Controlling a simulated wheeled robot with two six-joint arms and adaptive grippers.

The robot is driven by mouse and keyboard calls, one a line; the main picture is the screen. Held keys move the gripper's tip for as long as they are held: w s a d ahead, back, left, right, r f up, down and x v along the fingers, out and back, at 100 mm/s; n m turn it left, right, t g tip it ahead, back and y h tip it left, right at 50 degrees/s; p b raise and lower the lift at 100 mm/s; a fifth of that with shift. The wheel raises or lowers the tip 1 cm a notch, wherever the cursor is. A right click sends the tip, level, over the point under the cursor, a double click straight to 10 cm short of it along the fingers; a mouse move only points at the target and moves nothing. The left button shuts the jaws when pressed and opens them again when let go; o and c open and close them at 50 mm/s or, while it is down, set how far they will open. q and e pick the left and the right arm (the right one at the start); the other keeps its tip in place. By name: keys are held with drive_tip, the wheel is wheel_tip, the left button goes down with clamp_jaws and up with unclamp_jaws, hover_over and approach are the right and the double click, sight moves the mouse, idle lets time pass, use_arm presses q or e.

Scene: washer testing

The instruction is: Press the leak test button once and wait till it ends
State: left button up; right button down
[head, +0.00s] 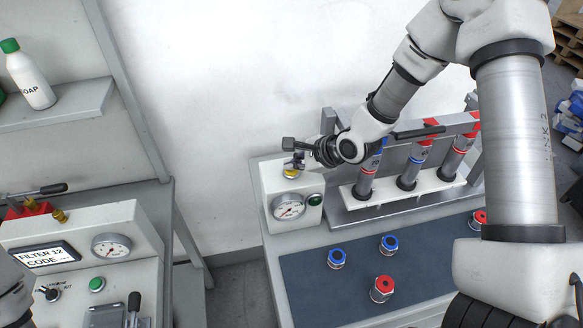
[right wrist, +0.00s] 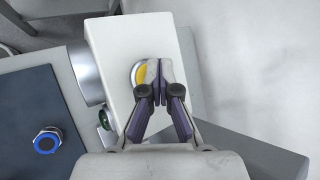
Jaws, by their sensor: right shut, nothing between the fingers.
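A white test box (head: 275,184) stands on the bench. It has a round yellow button (head: 291,173) on top, and a gauge (head: 289,207) and a small green button or lamp (head: 314,200) on its front. I see no readable label on the yellow button. My right gripper (head: 291,154) is shut and empty, with its tips right over the yellow button. In the right wrist view the shut fingertips (right wrist: 159,66) partly cover the yellow button (right wrist: 140,74); I cannot tell whether they touch it. My left gripper is not in view.
A rack (head: 410,198) with several red- and blue-marked cylinders stands right of the box. Blue and red fittings (head: 382,289) lie on the dark mat (head: 335,292).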

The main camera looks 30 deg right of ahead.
sight(294, 171)
drive_tip(key=shift+s+f, duration=0.15)
drive_tip(key=shift+f, duration=0.15)
drive_tip(key=shift+r+p, duration=0.3)
drive_tip(key=shift+p, duration=0.1)
wheel_tip(294, 171, up, 6)
drive_tip(key=p, duration=0.5)
drive_tip(key=shift+r+p, duration=0.1)
drive_tip(key=shift+p, duration=0.3)
drive_tip(key=shift+w, duration=0.2)
